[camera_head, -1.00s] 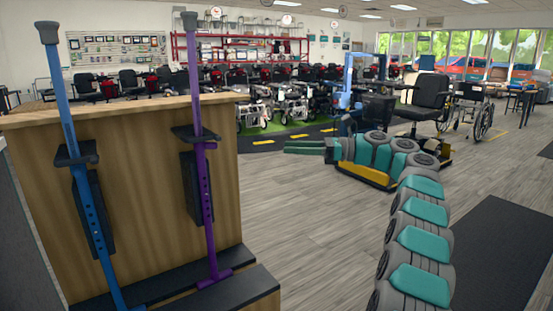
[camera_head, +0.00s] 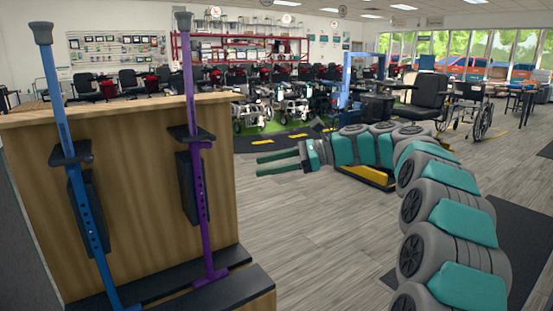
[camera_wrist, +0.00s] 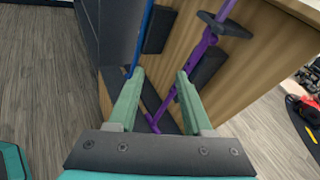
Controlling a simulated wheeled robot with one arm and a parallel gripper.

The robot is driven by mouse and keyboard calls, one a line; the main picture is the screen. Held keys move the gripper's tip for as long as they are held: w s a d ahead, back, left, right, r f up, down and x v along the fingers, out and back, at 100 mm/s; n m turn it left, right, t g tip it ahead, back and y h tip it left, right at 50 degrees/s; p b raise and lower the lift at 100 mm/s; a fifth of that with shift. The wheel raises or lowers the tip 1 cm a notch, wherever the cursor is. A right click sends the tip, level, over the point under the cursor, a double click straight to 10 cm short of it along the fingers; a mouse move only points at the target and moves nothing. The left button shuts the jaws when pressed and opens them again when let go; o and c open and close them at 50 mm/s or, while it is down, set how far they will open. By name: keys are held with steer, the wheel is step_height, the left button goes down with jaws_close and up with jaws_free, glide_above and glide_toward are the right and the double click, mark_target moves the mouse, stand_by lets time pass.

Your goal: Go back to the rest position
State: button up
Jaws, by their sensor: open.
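My gripper (camera_head: 278,163) is open and empty in the head view, held in the air to the right of the wooden stand. Its two green fingers point left toward the stand. In the wrist view my gripper (camera_wrist: 157,95) shows its fingers spread apart, with nothing between them but the stand behind. A purple crutch-like pole (camera_head: 197,170) stands upright in the stand; it also shows in the wrist view (camera_wrist: 200,50). A blue pole (camera_head: 75,185) stands to its left, partly hidden behind a finger in the wrist view (camera_wrist: 143,35).
The wooden stand (camera_head: 140,215) has black base ledges (camera_head: 220,285) at its foot. A scooter with a black seat (camera_head: 428,95) and a wheelchair (camera_head: 470,112) stand behind my arm. Rows of scooters line the back. The grey floor (camera_head: 320,235) between stand and arm is clear.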

steer(key=s+f+n+g+h, duration=0.1)
steer(key=s+f+n+h, duration=0.2)
steer(key=s+f, duration=0.55)
steer(key=s+f+n+g+h, duration=0.1)
steer(key=s+f+n+h, duration=0.25)
steer(key=s, duration=0.95)
steer(key=s+d+f+n+h, duration=0.3)
steer(key=s+d+f, duration=0.1)
steer(key=s, duration=0.4)
steer(key=s+d+f+n+h, duration=0.2)
steer(key=s+d+f+n, duration=0.1)
steer(key=s+d, duration=0.4)
steer(key=s+d+f+n+h, duration=0.3)
steer(key=s+d+f, duration=0.3)
steer(key=s, duration=0.3)
steer(key=shift+s+h, duration=0.25)
steer(key=shift+h, duration=0.1)
